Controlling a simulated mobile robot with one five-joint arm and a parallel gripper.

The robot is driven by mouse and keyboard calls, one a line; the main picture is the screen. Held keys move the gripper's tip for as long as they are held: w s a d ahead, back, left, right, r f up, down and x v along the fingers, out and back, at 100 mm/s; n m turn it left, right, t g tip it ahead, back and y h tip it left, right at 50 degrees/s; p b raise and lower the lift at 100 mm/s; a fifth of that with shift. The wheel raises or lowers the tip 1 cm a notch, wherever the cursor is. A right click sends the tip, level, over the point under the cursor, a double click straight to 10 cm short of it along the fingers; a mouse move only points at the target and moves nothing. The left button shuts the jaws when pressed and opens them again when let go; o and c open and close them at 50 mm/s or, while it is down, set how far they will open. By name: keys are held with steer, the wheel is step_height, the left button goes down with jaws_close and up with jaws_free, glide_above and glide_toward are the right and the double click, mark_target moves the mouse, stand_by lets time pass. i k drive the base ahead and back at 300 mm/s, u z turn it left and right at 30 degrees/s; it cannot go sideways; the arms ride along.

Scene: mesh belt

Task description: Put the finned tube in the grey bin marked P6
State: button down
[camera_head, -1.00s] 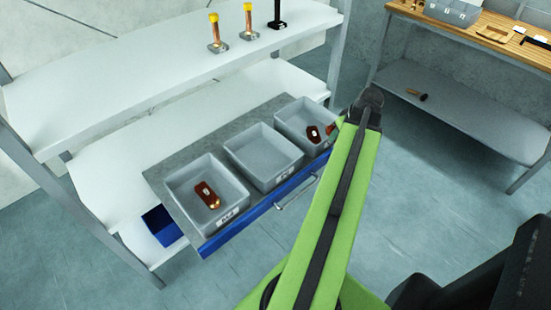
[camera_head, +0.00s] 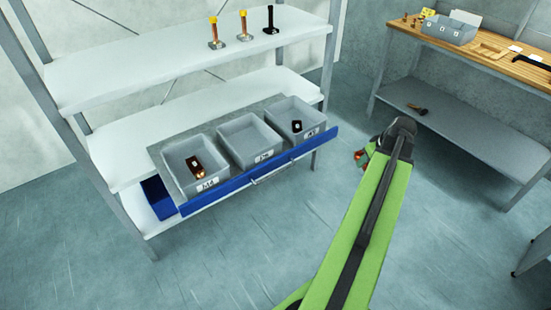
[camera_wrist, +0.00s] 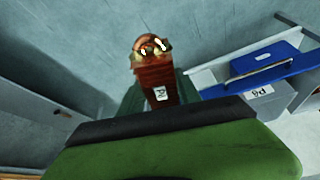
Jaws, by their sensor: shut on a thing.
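My gripper (camera_head: 366,152) is held out over open floor to the right of the drawer. It is shut on a reddish-brown piece with a coppery rounded end and a white tag, apparently the finned tube (camera_wrist: 155,80); in the head view only a small part (camera_head: 359,155) shows beside the gripper. Three grey bins stand in the pulled-out blue-fronted drawer. The middle bin (camera_head: 268,141) is empty, and its small label seems to start with P. The left bin (camera_head: 170,160) holds a brown piece, and the right bin (camera_head: 316,112) a dark one. Their labels are hard to read.
The drawer front (camera_head: 230,182) with its handle juts from a white shelf unit (camera_head: 120,165). Several upright pieces stand on its top shelf. A wooden bench (camera_head: 480,55) at the right carries a grey box (camera_head: 448,30). The floor between is clear.

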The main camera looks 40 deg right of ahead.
mark_target(246, 143)
steer(key=z, duration=0.6)
steer(key=k, duration=0.15)
steer(key=u, duration=1.2)
steer(key=i, duration=1)
steer(key=z, duration=0.05)
